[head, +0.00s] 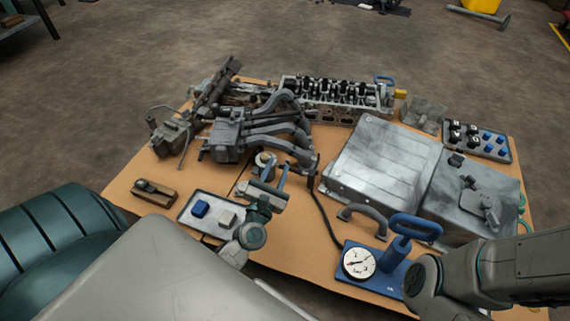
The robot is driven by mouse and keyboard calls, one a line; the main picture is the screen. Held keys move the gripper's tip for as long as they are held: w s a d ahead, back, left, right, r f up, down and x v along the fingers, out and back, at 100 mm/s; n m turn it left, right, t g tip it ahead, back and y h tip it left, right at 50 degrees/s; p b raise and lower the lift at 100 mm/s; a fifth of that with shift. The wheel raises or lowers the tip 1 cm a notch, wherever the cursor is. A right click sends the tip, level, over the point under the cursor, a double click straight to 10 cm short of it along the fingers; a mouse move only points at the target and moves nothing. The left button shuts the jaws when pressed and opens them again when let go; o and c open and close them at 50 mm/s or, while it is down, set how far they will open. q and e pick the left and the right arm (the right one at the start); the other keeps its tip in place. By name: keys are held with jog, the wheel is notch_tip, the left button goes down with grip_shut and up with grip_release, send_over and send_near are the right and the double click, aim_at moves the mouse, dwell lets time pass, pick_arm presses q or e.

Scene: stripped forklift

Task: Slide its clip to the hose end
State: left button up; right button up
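A short grey curved hose (367,214) lies on the brown table board behind the pressure gauge. A thin black hose (326,215) runs from the blue gauge pump (385,268) up to a dark end piece near the ribbed engine hoses. I cannot make out a clip on either hose at this size. My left gripper (276,171) is over the middle of the board, left of both hoses. Its two fingers stand apart, pointing away, with no hose between them. A small round metal part shows just beyond the fingers. My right arm enters at the lower right; its gripper does not show.
A large grey metal box (385,160) and a second box (470,195) fill the right. The engine manifold (250,130) and cylinder head (335,98) stand behind. A tray (190,222) with blue and pale blocks and a wooden plane-like block (153,193) lie left.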

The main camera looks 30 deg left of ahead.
aim_at(286, 162)
pick_arm(q)
jog(key=f+n, duration=0.1)
jog(key=f, duration=0.1)
jog(key=f+n+g, duration=0.1)
jog(key=f, duration=0.2)
jog(key=a+f+n+h, duration=0.1)
jog(key=f, duration=0.2)
jog(key=shift+s+n+g+b, duration=0.3)
jog(key=shift+s+g, duration=0.05)
jog(key=shift+g, duration=0.05)
jog(key=shift+w+f, duration=0.15)
jog(key=shift+w, duration=0.1)
jog(key=x, duration=1)
jog(key=shift+w, duration=0.1)
jog(key=shift+c, duration=0.2)
grip_shut()
